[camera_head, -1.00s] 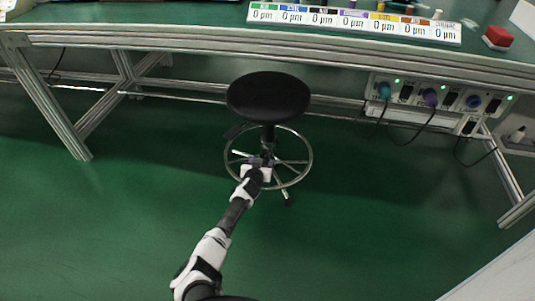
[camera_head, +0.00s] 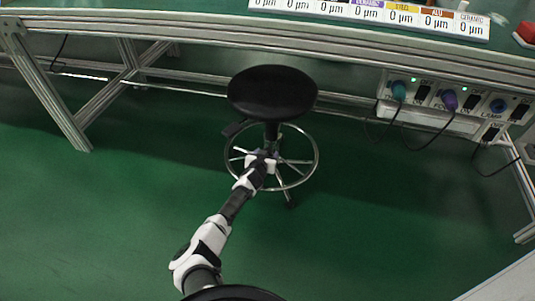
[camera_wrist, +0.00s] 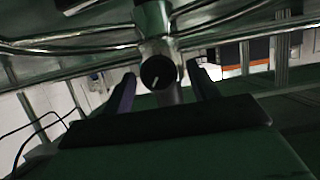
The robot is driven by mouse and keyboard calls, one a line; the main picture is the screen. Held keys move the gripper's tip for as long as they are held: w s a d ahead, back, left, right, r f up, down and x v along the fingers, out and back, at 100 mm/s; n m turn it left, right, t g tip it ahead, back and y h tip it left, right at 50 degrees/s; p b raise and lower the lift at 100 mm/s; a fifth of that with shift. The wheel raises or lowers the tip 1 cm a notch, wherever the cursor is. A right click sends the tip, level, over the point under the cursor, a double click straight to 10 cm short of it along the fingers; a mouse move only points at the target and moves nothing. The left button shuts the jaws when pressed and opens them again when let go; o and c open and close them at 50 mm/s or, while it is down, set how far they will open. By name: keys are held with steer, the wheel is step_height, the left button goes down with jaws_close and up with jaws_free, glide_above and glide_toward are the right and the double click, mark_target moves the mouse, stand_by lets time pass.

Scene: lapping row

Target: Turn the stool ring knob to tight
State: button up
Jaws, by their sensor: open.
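The stool (camera_head: 272,92) has a round black seat over a chrome foot ring (camera_head: 317,160) with spokes, and stands in front of the bench. In the wrist view the round black ring knob (camera_wrist: 158,73) has a white pointer line, tilted a little right of upright. It sits on the column hub where the chrome spokes meet. My gripper (camera_wrist: 162,82) is open, one finger left of the knob and one right. I cannot tell whether either finger touches it. In the head view my gripper (camera_head: 262,160) is at the stool's column, at ring height, and the knob is hidden.
The bench (camera_head: 180,36) with metal legs runs behind the stool. A socket panel (camera_head: 440,98) with plugs and hanging cables is under it at right. Green floor is clear at left.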

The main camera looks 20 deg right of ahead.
steer(key=c, duration=1)
steer(key=shift+r+p, duration=0.1)
steer(key=shift+p, duration=0.25)
steer(key=shift+w+a+n+g+h, duration=0.15)
steer(key=shift+n+g+h, duration=0.2)
steer(key=shift+n+h, duration=0.75)
steer(key=shift+w+a+n+g+h, duration=0.15)
steer(key=shift+n+g+h, duration=0.35)
steer(key=shift+n, duration=1)
